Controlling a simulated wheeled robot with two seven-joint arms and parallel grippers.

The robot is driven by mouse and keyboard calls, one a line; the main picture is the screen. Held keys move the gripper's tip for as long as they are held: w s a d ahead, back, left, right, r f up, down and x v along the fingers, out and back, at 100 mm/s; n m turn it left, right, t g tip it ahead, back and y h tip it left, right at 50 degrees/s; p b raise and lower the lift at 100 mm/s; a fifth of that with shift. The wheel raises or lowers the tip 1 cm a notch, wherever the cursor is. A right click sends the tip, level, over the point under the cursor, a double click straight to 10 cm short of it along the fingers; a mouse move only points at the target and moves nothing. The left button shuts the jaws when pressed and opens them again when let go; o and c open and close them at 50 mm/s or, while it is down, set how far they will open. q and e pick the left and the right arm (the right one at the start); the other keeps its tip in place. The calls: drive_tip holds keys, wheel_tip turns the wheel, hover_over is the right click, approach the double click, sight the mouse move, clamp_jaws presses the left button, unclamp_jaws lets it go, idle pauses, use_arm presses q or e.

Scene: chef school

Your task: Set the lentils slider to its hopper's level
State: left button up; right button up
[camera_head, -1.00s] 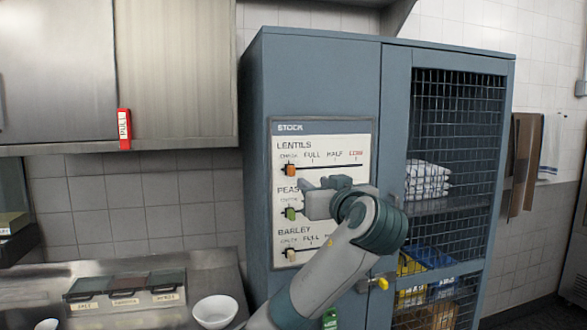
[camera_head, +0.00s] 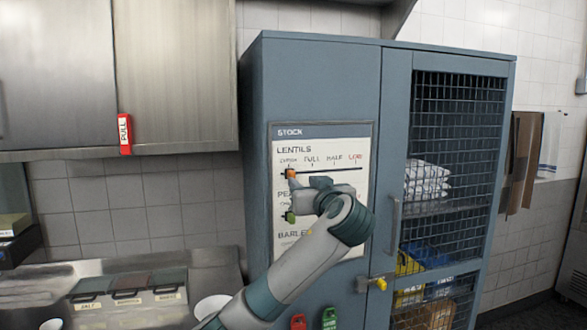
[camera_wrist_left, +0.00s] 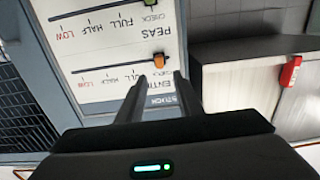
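The stock board (camera_head: 345,131) on the blue cabinet has slider rows marked CHECK, FULL, HALF and LOW. The orange lentils slider (camera_head: 291,173) is at the left end of its track, under CHECK. My left gripper (camera_head: 296,185) is in front of it, just below and right of the knob. In the upside-down left wrist view, my left gripper (camera_wrist_left: 160,76) is open, with the orange knob (camera_wrist_left: 158,61) just beyond its two fingertips, roughly between them. The green peas slider (camera_head: 290,216) is also at its left end. My arm hides much of the peas and barley rows. No lentils hopper is identifiable.
A mesh cabinet door (camera_head: 455,150) with a handle is to the right of the board. A yellow latch (camera_head: 381,283) sits low on it. A steel counter with lidded bins (camera_head: 127,290) and a white bowl (camera_head: 211,305) is at left.

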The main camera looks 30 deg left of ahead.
sight(293, 175)
use_arm(q)
drive_tip(key=p+x, duration=0.4)
drive_tip(key=x, duration=0.4)
drive_tip(key=shift+w+a+r, duration=0.1)
drive_tip(key=shift+w+a, duration=0.45)
clamp_jaws()
